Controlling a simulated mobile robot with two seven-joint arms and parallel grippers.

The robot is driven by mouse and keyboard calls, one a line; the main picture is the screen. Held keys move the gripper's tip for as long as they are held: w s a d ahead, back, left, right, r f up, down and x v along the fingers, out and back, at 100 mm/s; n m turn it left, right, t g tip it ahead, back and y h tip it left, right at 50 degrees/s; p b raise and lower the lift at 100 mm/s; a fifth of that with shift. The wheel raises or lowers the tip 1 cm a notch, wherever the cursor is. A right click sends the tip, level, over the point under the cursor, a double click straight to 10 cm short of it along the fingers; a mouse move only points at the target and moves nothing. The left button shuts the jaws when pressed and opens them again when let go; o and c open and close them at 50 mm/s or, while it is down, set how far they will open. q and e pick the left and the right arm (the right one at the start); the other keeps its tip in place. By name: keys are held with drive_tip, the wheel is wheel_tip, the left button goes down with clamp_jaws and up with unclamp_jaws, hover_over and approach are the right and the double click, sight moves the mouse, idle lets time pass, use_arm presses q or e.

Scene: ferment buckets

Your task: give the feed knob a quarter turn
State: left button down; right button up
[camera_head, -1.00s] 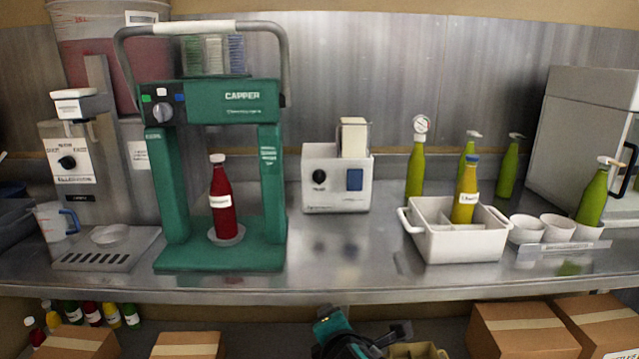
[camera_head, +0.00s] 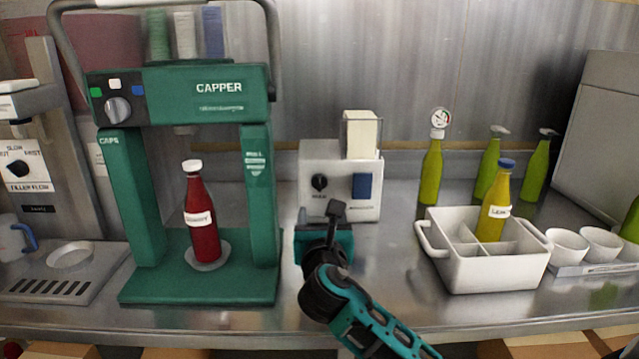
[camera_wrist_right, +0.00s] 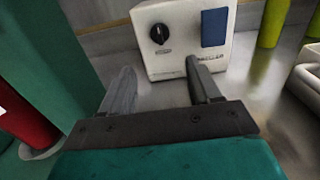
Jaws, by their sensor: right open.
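A black knob (camera_head: 319,183) sits on the front of a small white machine (camera_head: 340,205) with a blue switch (camera_head: 362,186). The knob also shows in the right wrist view (camera_wrist_right: 159,33), with a small label under it that I cannot read. My right gripper (camera_head: 320,213) is open and empty, in front of the white machine and below the knob. In the wrist view its fingers (camera_wrist_right: 158,68) point toward the machine, apart from the knob. My left gripper is not in view.
A green capper (camera_head: 200,290) with a red bottle (camera_head: 202,220) stands to the left. A white divided crate (camera_head: 490,277) with a yellow bottle (camera_head: 494,203) stands to the right. A filler with its own black knob (camera_head: 18,168) is at far left.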

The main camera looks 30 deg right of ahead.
sight(319, 186)
drive_tip(key=b+x, duration=0.2)
drive_tip(key=x, duration=1)
drive_tip(key=shift+w+d+r, duration=0.1)
drive_tip(key=shift+w+d, duration=0.1)
drive_tip(key=shift+w, duration=0.05)
drive_tip(key=c, duration=1)
